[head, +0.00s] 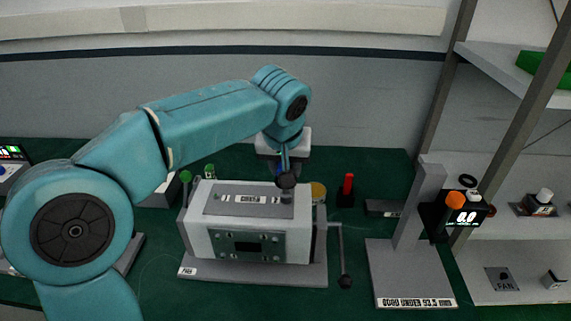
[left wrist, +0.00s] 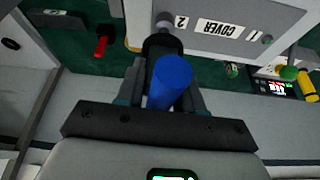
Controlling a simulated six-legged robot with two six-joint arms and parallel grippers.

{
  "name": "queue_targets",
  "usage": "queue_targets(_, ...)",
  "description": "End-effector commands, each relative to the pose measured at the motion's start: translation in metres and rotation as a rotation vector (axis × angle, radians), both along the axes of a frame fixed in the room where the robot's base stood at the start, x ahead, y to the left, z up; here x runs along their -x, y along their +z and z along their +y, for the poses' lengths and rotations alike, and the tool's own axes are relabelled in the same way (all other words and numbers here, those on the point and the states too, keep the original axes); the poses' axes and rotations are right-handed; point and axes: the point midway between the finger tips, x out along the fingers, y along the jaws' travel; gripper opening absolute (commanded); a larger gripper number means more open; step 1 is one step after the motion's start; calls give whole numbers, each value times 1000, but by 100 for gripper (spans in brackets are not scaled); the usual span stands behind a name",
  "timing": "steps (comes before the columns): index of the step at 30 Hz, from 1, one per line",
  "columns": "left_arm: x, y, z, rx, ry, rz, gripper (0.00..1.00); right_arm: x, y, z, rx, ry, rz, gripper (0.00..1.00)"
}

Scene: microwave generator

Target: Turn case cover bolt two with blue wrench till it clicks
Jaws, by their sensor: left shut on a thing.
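My left gripper (head: 284,163) is over the right end of the case cover and points down. It is shut on the blue wrench (left wrist: 170,80), whose blue handle shows between the fingers in the left wrist view. The wrench's dark socket end (head: 287,181) is over the cover's right end, at the bolt beside the mark "2" (left wrist: 181,21). The bolt is mostly hidden by the socket, and I cannot tell how deep it sits. The grey case cover (head: 228,200) carries a "COVER" label (left wrist: 222,29) and a "1" mark at its other end. My right gripper is not in view.
The case's crank (head: 343,260) sticks out on the right. A red-handled thing (head: 347,185) stands behind it. A stand with a display reading 0.0 (head: 465,217) is further right, near shelves. Green-topped knobs (head: 185,176) are left of the cover.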

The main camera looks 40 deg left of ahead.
Motion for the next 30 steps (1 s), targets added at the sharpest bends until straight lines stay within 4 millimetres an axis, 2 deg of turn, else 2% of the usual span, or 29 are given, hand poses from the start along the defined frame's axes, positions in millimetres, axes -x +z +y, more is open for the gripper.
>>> queue_targets(9, 0, 1, 1, 3, -338, -1, 0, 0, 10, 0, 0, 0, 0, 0)
queue_targets(14, 0, 0, 0, 1, -386, -1, 0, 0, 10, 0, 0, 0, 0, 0)
queue_targets(22, 0, -1, -1, 0, -350, -1, 0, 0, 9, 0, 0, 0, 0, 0)
queue_targets(30, -1, -1, -1, -1, -40, 0, 0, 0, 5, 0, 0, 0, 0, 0)
